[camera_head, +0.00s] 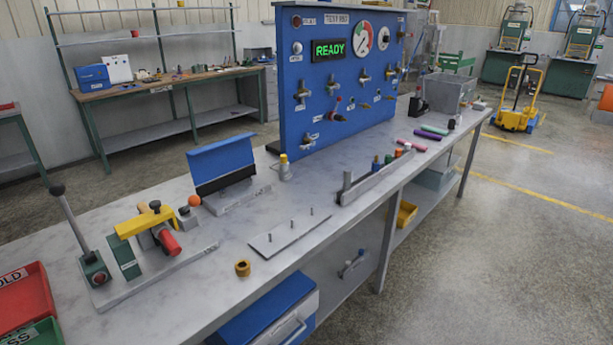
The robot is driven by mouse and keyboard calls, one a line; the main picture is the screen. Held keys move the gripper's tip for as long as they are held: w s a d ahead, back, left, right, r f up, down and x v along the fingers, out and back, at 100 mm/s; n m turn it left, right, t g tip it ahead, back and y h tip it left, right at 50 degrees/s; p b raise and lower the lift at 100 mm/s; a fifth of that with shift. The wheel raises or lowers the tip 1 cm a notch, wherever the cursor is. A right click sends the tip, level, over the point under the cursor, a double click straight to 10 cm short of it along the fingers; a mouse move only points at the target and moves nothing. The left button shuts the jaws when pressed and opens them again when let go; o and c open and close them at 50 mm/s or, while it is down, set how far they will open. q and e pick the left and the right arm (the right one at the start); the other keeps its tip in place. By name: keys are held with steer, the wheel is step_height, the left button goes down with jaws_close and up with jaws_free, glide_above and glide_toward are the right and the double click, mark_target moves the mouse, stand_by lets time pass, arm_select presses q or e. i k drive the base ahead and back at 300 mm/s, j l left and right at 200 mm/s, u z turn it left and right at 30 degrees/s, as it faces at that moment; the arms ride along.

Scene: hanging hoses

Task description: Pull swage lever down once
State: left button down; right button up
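A grey lever with a black ball knob (70,222) stands raised at the near left of the bench, tilted a little to the left. I take it to be the swage lever. It rises from a dark green block (95,268) with a red round part on its face. The block sits on a grey base plate (150,285). Neither of my grippers is in view.
Red (22,297) and green (35,334) trays lie left of the lever. A brass ring (242,268), a pin plate (290,233) and a blue-fronted stand (222,163) are to the right. A blue test panel (335,100) reading READY stands behind.

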mark_target(57, 189)
steer(key=u, duration=1.5)
steer(key=i+l+u, duration=0.2)
steer(key=l, duration=0.15)
steer(key=l+u, duration=0.2)
steer(key=l, duration=0.15)
